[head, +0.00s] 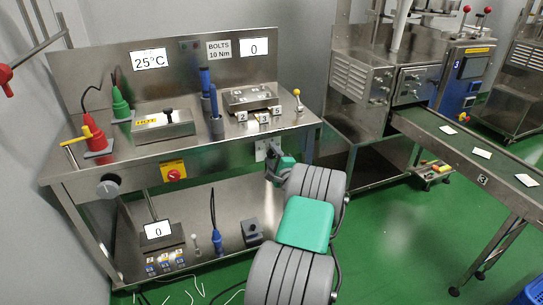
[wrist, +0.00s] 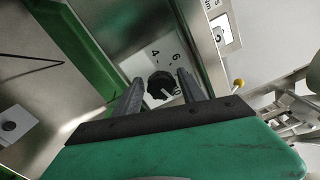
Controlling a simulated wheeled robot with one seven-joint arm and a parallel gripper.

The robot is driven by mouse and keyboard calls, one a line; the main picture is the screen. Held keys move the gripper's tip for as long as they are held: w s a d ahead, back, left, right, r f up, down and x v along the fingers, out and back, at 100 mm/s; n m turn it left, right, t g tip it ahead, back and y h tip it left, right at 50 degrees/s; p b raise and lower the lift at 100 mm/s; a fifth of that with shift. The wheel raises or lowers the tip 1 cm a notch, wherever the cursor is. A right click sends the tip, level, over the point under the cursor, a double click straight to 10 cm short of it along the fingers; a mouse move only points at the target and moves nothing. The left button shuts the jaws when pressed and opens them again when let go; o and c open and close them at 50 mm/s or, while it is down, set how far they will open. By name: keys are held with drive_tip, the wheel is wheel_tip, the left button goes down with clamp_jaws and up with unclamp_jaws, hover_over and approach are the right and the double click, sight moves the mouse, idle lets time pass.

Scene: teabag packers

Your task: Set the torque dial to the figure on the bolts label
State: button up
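The bolts label (head: 219,50) on the back panel reads "BOLTS 10 Nm", beside a white display (head: 254,48) showing 0. The torque dial is a black knob (wrist: 160,84) on a white plate with figures; 4 and 6 are readable, and others are partly hidden. A pale pointer mark shows on the knob's lower right, but its exact setting is unclear. In the head view the dial's plate (head: 261,151) on the bench front is mostly covered by my gripper (head: 273,161). In the wrist view my gripper (wrist: 159,80) is open, its fingers either side of the knob with slim gaps.
The bench front also carries a grey knob (head: 109,186) and a red switch (head: 174,174) on yellow. Blue-handled tools (head: 206,84), numbered blocks (head: 264,117) and a yellow-topped lever (head: 297,98) stand above.

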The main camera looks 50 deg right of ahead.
drive_tip(key=shift+o, duration=0.4)
drive_tip(key=shift+s, duration=0.2)
drive_tip(key=v, duration=0.7)
drive_tip(key=shift+s+a+p, duration=0.15)
drive_tip(key=shift+s+p, duration=0.05)
drive_tip(key=shift+p, duration=0.15)
